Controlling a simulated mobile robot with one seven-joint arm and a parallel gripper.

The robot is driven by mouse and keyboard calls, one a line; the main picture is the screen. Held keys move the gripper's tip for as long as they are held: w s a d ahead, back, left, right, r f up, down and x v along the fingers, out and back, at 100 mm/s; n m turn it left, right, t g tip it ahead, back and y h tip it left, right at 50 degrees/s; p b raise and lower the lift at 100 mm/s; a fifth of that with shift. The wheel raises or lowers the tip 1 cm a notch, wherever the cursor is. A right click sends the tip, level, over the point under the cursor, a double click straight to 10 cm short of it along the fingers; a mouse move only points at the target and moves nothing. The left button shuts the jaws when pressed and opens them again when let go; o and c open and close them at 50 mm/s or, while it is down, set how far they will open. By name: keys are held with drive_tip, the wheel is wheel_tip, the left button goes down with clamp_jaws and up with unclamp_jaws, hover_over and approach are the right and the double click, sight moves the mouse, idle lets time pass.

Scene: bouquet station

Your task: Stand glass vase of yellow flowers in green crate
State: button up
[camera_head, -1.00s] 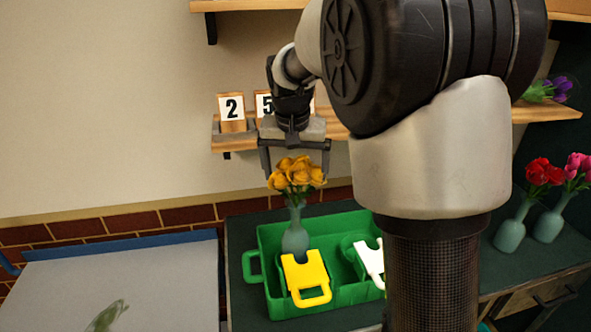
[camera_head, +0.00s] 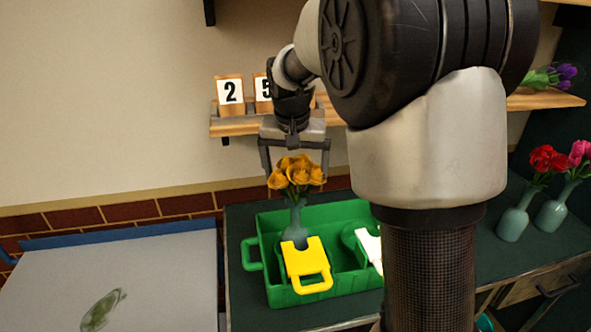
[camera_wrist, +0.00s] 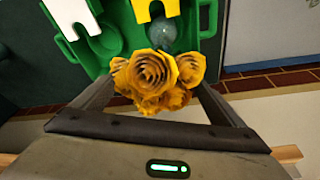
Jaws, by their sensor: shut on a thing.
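A glass vase (camera_head: 297,216) of yellow flowers (camera_head: 296,172) is upright in the left part of the green crate (camera_head: 276,294). Its lower end is hidden behind the yellow clip-like piece (camera_head: 308,266) on the crate's front, so I cannot tell if it touches the crate floor. My gripper (camera_head: 296,178) points down with its fingers on either side of the flowers, shut on the vase. In the wrist view the yellow flowers (camera_wrist: 155,78) fill the space between the fingers, with the glass vase (camera_wrist: 162,34) beyond them.
A white piece (camera_head: 371,246) sits on the crate's right side, partly behind my arm. Two vases with red (camera_head: 514,222) and pink flowers (camera_head: 552,212) stand at the right. A shelf (camera_head: 232,126) with number cards is behind. A pale board (camera_head: 130,280) lies at the left.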

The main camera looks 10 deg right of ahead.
drive_tip(key=shift+f, duration=0.15)
idle(0.5)
drive_tip(key=o, duration=1.8)
drive_tip(key=p+v, duration=0.1)
drive_tip(key=v, duration=1.5)
drive_tip(key=s+d+r+n+t+p, duration=0.15)
drive_tip(key=s+r+p, duration=0.25)
drive_tip(key=s, duration=0.7)
drive_tip(key=s+f+n+p, duration=0.1)
drive_tip(key=s+f, duration=0.2)
drive_tip(key=s, duration=0.3)
drive_tip(key=s+f+n+t+y+p, duration=0.1)
drive_tip(key=s+f, duration=0.2)
drive_tip(key=s, duration=0.4)
